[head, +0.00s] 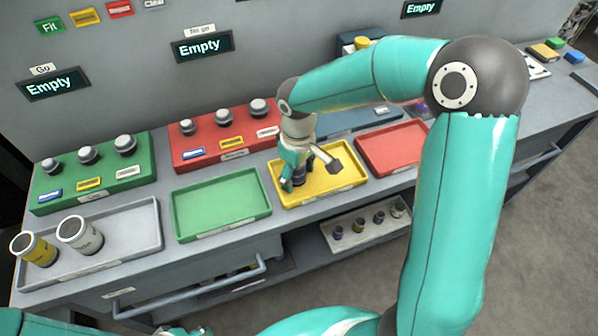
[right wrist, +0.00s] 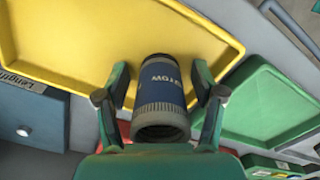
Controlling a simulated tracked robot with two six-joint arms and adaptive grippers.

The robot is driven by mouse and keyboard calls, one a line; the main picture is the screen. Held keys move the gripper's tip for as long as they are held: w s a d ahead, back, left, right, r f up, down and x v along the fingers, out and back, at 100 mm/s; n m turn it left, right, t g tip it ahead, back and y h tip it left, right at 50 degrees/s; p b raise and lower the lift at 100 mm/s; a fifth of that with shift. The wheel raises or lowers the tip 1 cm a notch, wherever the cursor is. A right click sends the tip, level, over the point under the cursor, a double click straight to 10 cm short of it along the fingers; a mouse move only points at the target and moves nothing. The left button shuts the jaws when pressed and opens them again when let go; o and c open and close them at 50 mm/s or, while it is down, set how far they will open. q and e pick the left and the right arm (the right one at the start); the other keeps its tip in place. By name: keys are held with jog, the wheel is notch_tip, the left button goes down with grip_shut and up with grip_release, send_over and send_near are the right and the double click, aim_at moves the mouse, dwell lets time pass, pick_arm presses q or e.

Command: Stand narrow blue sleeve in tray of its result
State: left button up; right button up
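The narrow blue sleeve (right wrist: 161,95) is in the yellow tray (right wrist: 95,30), with its lettering facing the wrist camera. In the head view the sleeve (head: 299,178) looks upright near the left part of the yellow tray (head: 335,188), partly hidden by my right gripper. My right gripper (right wrist: 161,80) has one finger on each side of the sleeve, with visible gaps between fingertips and sleeve. It is open around the sleeve. My left gripper does not show; only parts of my left arm are at the bottom edge of the head view.
A green tray (head: 180,210) is left of the yellow one, a red tray (head: 405,162) right. Green (head: 50,200) and red (head: 185,160) button boxes stand behind. Displays read Empty (head: 52,84).

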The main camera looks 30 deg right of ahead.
notch_tip(320, 180, up, 12)
jog(key=shift+r, duration=0.15)
dwell(0.6)
dwell(0.4)
